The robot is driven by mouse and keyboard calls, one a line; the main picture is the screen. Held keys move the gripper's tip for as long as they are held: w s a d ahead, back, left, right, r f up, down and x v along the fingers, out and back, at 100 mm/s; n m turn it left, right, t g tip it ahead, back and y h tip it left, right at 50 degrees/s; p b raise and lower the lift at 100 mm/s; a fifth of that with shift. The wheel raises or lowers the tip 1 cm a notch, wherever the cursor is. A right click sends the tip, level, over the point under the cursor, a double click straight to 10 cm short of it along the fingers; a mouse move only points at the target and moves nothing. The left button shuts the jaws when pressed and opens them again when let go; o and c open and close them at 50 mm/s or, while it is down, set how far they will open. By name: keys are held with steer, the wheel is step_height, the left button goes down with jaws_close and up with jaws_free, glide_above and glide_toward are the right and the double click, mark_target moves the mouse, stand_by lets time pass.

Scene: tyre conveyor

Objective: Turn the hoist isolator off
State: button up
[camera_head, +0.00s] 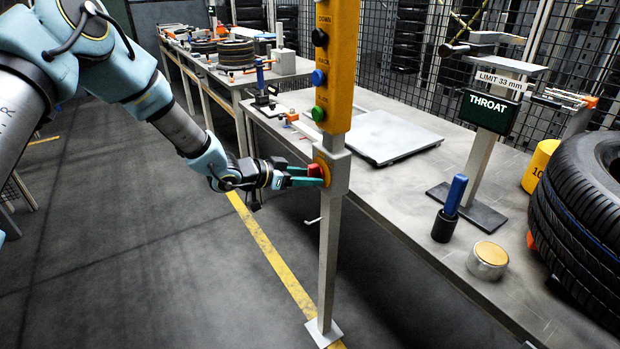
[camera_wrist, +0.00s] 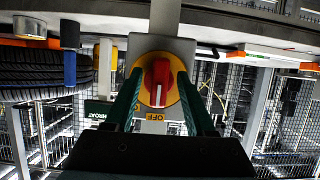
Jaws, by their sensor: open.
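The hoist isolator is a red knob (camera_wrist: 161,72) on a round yellow plate (camera_wrist: 143,60), mounted on a grey box (camera_head: 339,168) under a tall yellow control column. In the wrist view the knob's white line stands upright in the picture, its lower end towards a small yellow label (camera_wrist: 155,117) that seems to read OFF. My gripper (camera_wrist: 159,78) is open, with one green finger on each side of the knob. In the head view my gripper (camera_head: 314,176) reaches the isolator from the left; whether the fingers touch the knob I cannot tell.
The yellow column (camera_head: 338,70) carries black, blue and green buttons just above the isolator. Its grey post (camera_head: 329,255) stands on the floor beside a long workbench (camera_head: 400,190). A tyre (camera_head: 585,215) and a blue-handled tool (camera_head: 455,195) are on the bench. Floor at left is clear.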

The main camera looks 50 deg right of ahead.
steer(key=b+v, duration=0.1)
steer(key=v, duration=0.9)
steer(key=shift+b, duration=0.4)
steer(key=w+a+r+n+t+y, duration=0.1)
steer(key=w+a+n+t+y, duration=0.7)
steer(key=w+a, duration=1.45)
steer(key=s+a+r+n+t+y, duration=0.15)
steer(key=a+n, duration=0.35)
steer(key=a, duration=0.9)
steer(key=s+a+r+n+g+y, duration=0.1)
steer(key=s+a+n, duration=0.3)
steer(key=s+a, duration=0.2)
steer(key=s+a+r+n+g+y, duration=0.1)
steer(key=s+a+n, duration=0.3)
steer(key=a, duration=0.7)
steer(key=shift+s+a+g+y, duration=0.25)
steer(key=shift+s+g+y, duration=0.2)
steer(key=shift+s, duration=0.65)
steer(key=shift+c, duration=0.4)
